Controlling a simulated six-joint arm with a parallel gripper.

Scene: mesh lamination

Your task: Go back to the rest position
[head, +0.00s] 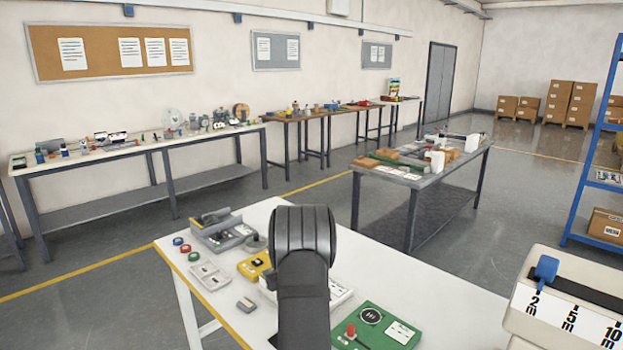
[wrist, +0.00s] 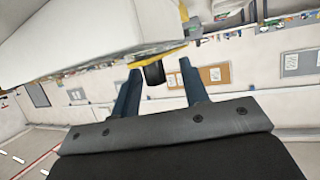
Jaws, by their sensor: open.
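My gripper (wrist: 160,68) shows in the wrist view with its two blue fingers spread apart. It is open, and I see nothing held between the fingers. A short black cylinder (wrist: 153,75) shows between the fingertips, below a yellow edge; I cannot tell whether it touches them. A large white surface (wrist: 80,35) fills the upper left of that view, close by. In the head view my dark arm stands over the white table (head: 400,270), and the fingers cannot be made out.
On the table are a green panel (head: 376,327) with a red knob, a grey device (head: 215,228), a pale tray (head: 210,275) and coloured rings (head: 186,249). A white dial box (head: 580,268) with a blue pointer is at lower right. Other benches stand beyond open floor.

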